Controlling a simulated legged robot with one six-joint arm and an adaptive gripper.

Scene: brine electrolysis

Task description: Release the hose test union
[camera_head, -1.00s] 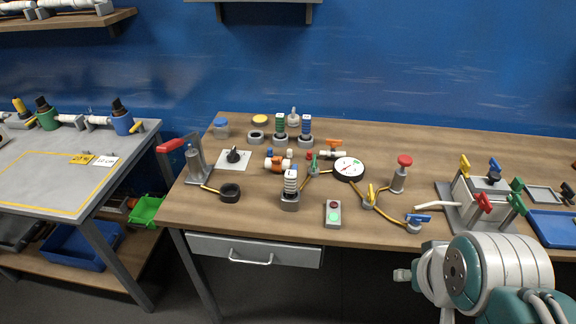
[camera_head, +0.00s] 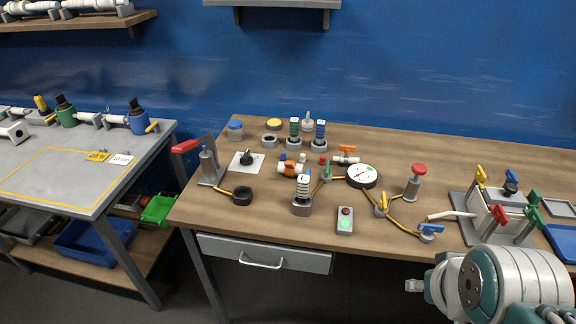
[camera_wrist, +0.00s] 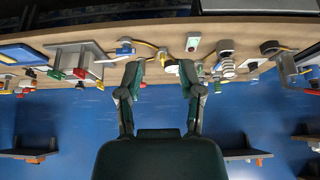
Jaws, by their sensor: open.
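A yellow hose line runs over the wooden bench (camera_head: 275,225). It passes a round white gauge (camera_head: 361,175) and a brass-coloured fitting (camera_head: 381,205), and ends at a blue-handled valve (camera_head: 430,232). An orange and white coupling (camera_head: 288,170) lies left of the gauge, and an orange-handled white fitting (camera_head: 346,159) lies behind it. I cannot tell which part is the hose test union. My gripper (camera_wrist: 160,68) is open in the wrist view, its two dark fingers apart with nothing held. The bench shows upside down there, beyond the fingers.
A red-handled clamp (camera_head: 208,165) stands at the bench's left end. A button box (camera_head: 345,221) is near the front edge. Bare wood lies left of this box.

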